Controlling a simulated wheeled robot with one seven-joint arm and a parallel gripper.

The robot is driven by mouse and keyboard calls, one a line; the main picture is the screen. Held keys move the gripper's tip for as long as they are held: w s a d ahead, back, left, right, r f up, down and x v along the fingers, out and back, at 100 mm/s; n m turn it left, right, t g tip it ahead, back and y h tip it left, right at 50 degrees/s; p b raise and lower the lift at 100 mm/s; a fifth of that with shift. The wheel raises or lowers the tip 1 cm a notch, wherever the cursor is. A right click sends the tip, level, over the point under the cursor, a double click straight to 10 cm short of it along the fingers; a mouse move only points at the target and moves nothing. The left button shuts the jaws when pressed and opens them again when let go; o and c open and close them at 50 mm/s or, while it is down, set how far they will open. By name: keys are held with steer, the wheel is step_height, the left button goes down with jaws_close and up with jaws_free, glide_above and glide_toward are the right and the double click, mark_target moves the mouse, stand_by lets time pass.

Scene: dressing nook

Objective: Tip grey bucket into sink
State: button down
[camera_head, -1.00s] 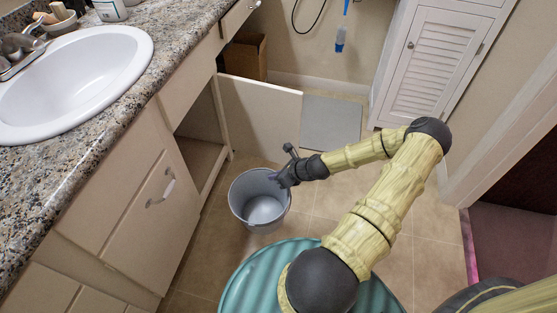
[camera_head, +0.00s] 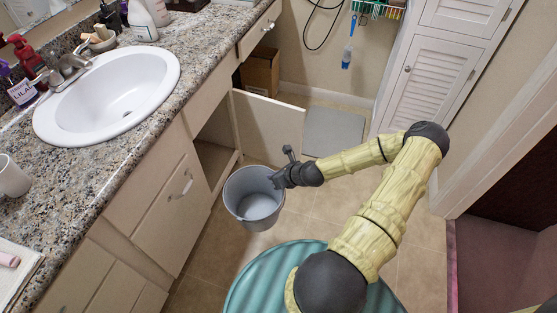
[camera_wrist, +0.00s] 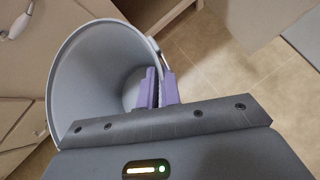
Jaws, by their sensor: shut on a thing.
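The grey bucket (camera_head: 255,200) is upright in front of the vanity, below the counter's level, and looks empty inside. My gripper (camera_head: 276,181) is shut on the right side of its rim. In the wrist view the bucket (camera_wrist: 80,70) fills the upper left, and the fingers of my gripper (camera_wrist: 158,88) pinch its wall. I cannot tell whether its base clears the floor. The white oval sink (camera_head: 110,92) is set in the speckled counter at the upper left, higher than the bucket, and is empty.
An open cabinet door (camera_head: 268,125) stands just behind the bucket. The granite counter (camera_head: 205,50) holds a soap dish, bottles and a white cup (camera_head: 12,177) near the sink. A grey mat (camera_head: 333,132) and a cardboard box (camera_head: 261,72) lie farther back. Tiled floor on the right is clear.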

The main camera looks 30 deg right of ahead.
steer(key=a+r+m+h+p, duration=0.1)
steer(key=a+r+p, duration=0.3)
steer(key=r+p, duration=1.1)
steer(key=s+a+r+m+h+p, duration=0.1)
steer(key=a+r+m+p, duration=0.1)
steer(key=r+p, duration=1.4)
steer(key=a+r+m+h+p, duration=0.1)
steer(key=a+r+p, duration=0.4)
steer(key=r+p, duration=1)
step_height(320, 180, up, 4)
steer(key=shift+s+a+f+m+t+h, duration=0.15)
steer(key=shift+a+m+t+h, duration=0.15)
steer(key=shift+a+m+h, duration=0.1)
steer(key=shift+d, duration=0.1)
